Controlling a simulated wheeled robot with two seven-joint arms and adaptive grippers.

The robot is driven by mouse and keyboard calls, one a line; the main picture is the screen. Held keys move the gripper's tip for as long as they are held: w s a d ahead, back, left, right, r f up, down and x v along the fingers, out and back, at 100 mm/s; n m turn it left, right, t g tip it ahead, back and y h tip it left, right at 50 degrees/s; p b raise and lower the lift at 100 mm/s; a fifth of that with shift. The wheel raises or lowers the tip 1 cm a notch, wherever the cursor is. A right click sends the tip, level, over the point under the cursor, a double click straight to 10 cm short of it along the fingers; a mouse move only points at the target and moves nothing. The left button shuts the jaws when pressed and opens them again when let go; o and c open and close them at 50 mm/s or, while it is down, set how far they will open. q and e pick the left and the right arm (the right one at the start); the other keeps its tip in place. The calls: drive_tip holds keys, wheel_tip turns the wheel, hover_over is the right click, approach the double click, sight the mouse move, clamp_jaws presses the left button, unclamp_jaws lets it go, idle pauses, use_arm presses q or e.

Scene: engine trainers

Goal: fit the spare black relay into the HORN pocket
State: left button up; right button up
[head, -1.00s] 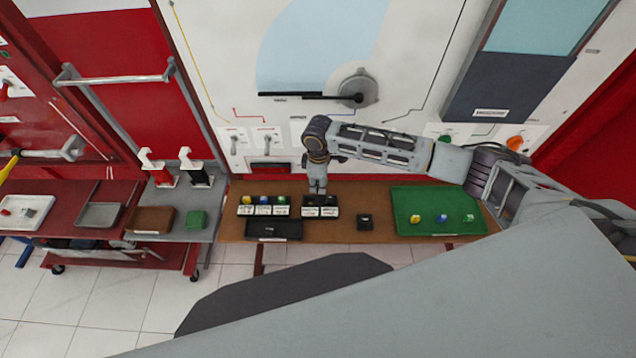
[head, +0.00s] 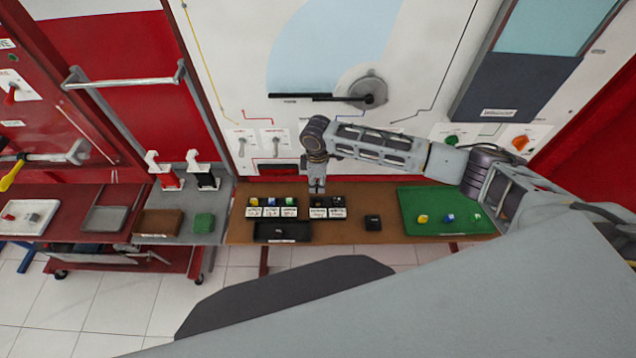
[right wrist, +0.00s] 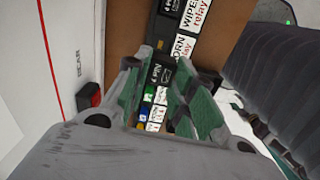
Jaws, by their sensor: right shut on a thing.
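My right gripper (head: 317,187) is over the relay holder, at its left pocket in the head view. In the right wrist view its fingers (right wrist: 165,90) are shut on a black relay with a "4 PIN" marking (right wrist: 160,74). The HORN pocket's white label (right wrist: 184,46) shows beside the held relay, partly covered; it also shows in the head view (head: 318,213). The WIPER label (right wrist: 195,14) is beyond it, with a black relay (right wrist: 171,6) beside it. The fingers hide the HORN pocket's opening, so I cannot tell how deep the relay is. My left gripper is not in view.
A holder with yellow, blue and green parts (head: 271,202) stands left of the relay holder, with a black tray (head: 282,231) in front. A black block (head: 373,222) lies right. A green mat (head: 440,228) holds small coloured parts. The panel (head: 240,90) rises behind the table.

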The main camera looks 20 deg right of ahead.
sight(317, 191)
drive_tip(key=shift+a, duration=0.1)
drive_tip(key=shift+f, duration=0.1)
idle(0.6)
drive_tip(key=shift+f+b, duration=2.5)
drive_tip(key=shift+b, duration=0.4)
drive_tip(key=shift+f, duration=0.95)
drive_tip(key=shift+f+p, duration=0.1)
drive_tip(key=shift+p, duration=0.7)
drive_tip(key=shift+f, duration=1.15)
idle(1.3)
